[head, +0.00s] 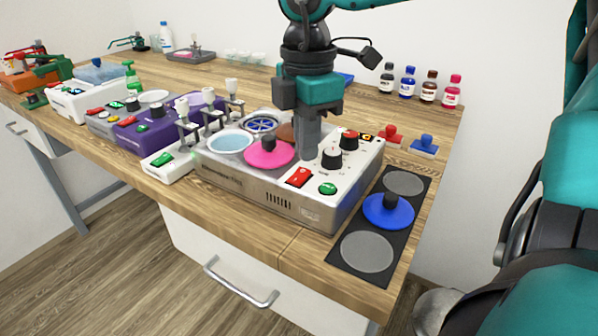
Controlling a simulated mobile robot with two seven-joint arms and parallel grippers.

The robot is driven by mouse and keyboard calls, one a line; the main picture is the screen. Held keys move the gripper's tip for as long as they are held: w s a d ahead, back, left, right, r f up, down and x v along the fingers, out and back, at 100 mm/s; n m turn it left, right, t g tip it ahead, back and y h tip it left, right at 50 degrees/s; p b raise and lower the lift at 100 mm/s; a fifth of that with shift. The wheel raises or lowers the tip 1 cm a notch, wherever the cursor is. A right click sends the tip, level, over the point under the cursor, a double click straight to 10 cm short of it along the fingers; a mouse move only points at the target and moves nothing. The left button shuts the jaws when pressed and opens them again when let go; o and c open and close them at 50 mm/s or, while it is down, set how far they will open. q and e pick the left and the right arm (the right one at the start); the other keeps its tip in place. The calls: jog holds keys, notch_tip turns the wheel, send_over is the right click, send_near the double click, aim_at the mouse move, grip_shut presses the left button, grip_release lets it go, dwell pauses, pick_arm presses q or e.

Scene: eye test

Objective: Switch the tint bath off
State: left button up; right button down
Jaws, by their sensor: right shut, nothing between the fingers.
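The tint bath, which I take to be the grey box (232,178) with a cream control panel, stands at the front of the bench. Its top has a pale blue well (231,142), a pink lid (269,154) with a black knob and a dark blue grated opening (262,124). The panel carries a red rocker switch (299,177), a green button (328,188) and two dark-topped knobs (331,157) (349,141). My right gripper (307,153) points down over the panel, shut and empty, behind the red switch in the picture; contact cannot be told. My left gripper is not in view.
A black mat (342,270) with a blue lid (388,211) lies right of the box. Red (389,137) and blue (424,145) stamp-like pieces and several bottles (450,92) stand behind. A white unit (168,164) and a purple unit (147,139) crowd the left.

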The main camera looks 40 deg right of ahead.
jog(key=shift+f+b, duration=0.95)
jog(key=shift+b, duration=0.1)
dwell(0.8)
notch_tip(320, 180, up, 7)
jog(key=p, duration=0.3)
jog(key=shift+p, duration=0.4)
dwell(0.7)
